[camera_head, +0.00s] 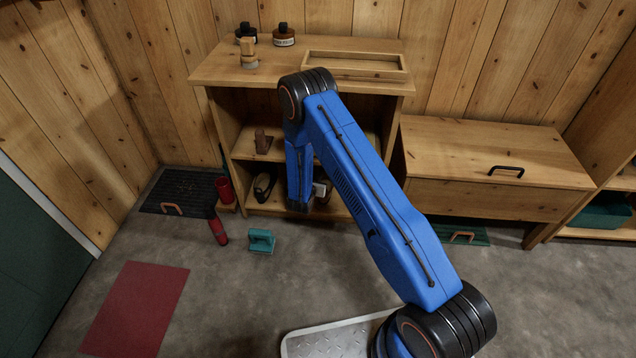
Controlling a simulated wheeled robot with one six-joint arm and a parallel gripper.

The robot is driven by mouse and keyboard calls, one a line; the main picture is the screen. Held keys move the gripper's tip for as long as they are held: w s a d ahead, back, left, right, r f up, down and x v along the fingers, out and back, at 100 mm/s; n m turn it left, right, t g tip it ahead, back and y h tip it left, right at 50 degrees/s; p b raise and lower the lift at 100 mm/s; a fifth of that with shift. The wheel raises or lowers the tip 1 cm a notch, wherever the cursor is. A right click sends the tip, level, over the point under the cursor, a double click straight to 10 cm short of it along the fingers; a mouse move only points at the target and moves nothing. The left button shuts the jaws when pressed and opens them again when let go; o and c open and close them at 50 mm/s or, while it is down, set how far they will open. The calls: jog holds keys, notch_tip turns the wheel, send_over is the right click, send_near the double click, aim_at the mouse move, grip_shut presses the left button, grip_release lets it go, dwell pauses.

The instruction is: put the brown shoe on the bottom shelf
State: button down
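The shelf unit (222,125) stands against the back wall, with an open front, a middle shelf and a bottom shelf (244,206). A dark shoe-like thing (264,186) is on the bottom shelf, left of my blue forearm; I cannot tell if it is the brown shoe. A small brown object (262,142) is on the middle shelf; its kind is unclear. A dark thing with a white patch (321,190) shows just right of my forearm at bottom-shelf height, partly hidden. My forearm reaches down in front of the unit. My gripper's fingers are not visible.
A closed chest (480,160) is at right.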

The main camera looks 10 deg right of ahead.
jog(key=shift+f, duration=0.6)
jog(key=shift+w+d+f, duration=0.1)
jog(key=shift+w+f, duration=0.1)
jog(key=shift+f, duration=0.5)
jog(key=shift+w+f, duration=0.15)
jog(key=shift+f, duration=0.55)
jog(key=c, duration=2)
grip_release()
jog(key=shift+f, duration=0.1)
jog(key=v, duration=1.2)
